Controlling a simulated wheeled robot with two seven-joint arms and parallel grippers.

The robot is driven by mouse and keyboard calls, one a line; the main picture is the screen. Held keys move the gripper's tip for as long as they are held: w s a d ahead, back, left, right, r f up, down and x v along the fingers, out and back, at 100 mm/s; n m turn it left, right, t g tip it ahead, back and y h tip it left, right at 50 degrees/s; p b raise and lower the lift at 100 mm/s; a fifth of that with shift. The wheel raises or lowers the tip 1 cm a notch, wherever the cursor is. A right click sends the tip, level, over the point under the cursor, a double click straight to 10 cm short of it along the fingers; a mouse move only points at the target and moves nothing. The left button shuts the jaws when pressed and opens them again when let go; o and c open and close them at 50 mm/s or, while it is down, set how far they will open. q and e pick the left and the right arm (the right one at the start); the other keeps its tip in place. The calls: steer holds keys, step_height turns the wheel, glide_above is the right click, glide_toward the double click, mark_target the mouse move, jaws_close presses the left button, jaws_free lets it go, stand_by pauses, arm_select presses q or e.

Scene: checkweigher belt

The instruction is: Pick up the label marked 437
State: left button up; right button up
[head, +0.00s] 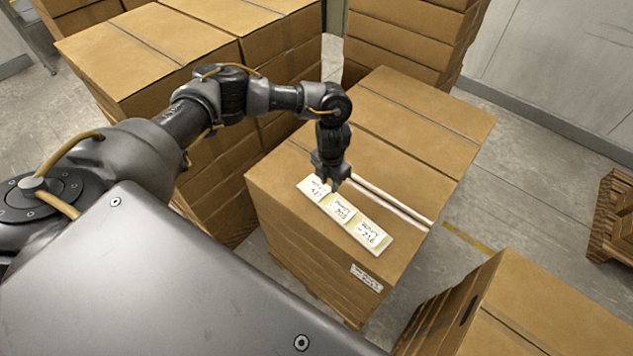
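Three white labels lie in a row on a pale strip on top of a cardboard box stack (290,225) in the middle of the head view. The leftmost label (314,189) has small handwriting that seems to start with a 4; I cannot read it fully. The middle label (341,208) seems to read 305, and the right label (370,234) seems to read 236. My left gripper (329,184) points down just above the leftmost label and partly hides its right side. Its fingers are too small to tell open from shut, or whether they touch the label. My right gripper is not in view.
Large box stacks stand at the back left (140,60) and behind (410,40). Another box (540,310) is at the lower right. A wooden pallet (618,225) lies at the right edge. A small label (367,277) is on the stack's front side.

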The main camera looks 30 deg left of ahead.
mark_target(329, 195)
arm_select(q)
steer(key=shift+w+f+p, duration=0.1)
steer(key=shift+f+p, duration=0.55)
steer(key=shift+f, duration=1.35)
steer(key=shift+c, duration=0.4)
jaws_close()
